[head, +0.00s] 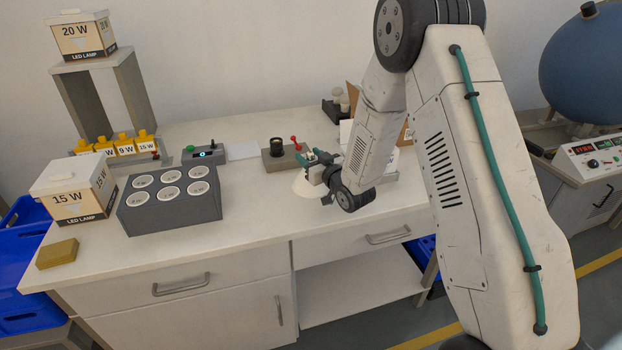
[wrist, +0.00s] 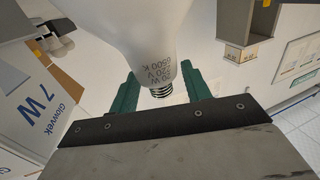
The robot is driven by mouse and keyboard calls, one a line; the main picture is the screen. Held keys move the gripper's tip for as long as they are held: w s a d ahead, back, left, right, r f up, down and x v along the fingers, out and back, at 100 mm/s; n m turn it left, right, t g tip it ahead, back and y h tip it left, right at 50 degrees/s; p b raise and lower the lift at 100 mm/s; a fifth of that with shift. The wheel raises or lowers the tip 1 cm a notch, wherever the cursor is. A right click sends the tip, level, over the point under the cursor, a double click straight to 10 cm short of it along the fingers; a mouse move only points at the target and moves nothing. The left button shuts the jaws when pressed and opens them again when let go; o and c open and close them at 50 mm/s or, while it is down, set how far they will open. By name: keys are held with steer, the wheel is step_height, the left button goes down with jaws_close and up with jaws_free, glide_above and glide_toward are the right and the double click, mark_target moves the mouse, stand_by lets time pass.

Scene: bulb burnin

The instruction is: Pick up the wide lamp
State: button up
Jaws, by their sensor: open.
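A wide white lamp shows in the wrist view (wrist: 135,30), its marking reading about "30 W, 220 V, 6500 K". Its metal screw base is toward my gripper's palm, and its wide glass end runs out of the top of the picture. My gripper (wrist: 158,75) is open, with a green finger on either side of the lamp's neck; whether either touches it I cannot tell. In the head view my gripper (head: 318,172) is low over the bench, and a pale rounded part of the lamp (head: 304,187) shows beside it, the rest hidden by the gripper.
A dark block with several round sockets (head: 168,217), a 15 W box (head: 75,190) and a yellowish block (head: 57,253) are on the bench's left. A 20 W box (head: 82,38) tops a stand. A device with a red lever (head: 285,156) stands behind my gripper. A 7 W box (wrist: 40,105) is close by.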

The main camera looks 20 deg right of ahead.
jaws_close()
steer(key=shift+r, duration=0.15)
